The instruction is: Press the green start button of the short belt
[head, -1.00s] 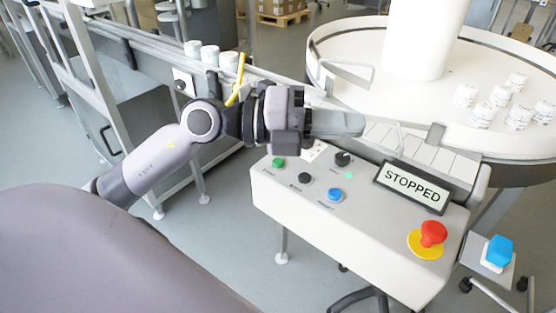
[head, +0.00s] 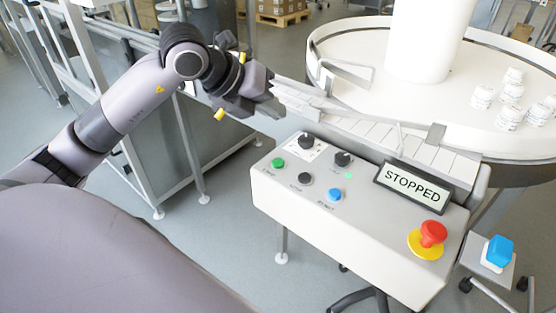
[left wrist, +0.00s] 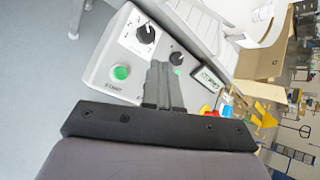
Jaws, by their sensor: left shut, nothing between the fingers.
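The green start button (head: 277,163) is at the left end of the sloped grey control console (head: 300,208). It also shows in the left wrist view (left wrist: 121,72), with a START label beneath. The console's display (head: 412,187) reads STOPPED. My left gripper (head: 308,98) is shut and empty, above and behind the console, apart from the button. In the left wrist view its fingertips (left wrist: 163,68) appear right of the green button. My right gripper is not in view.
Other controls are a black button (head: 305,180), a blue button (head: 334,195), black knobs (head: 342,159) and a red emergency stop (head: 432,234). A white turntable (head: 440,115) with several white jars (head: 508,117) stands behind. Open floor lies left of the console.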

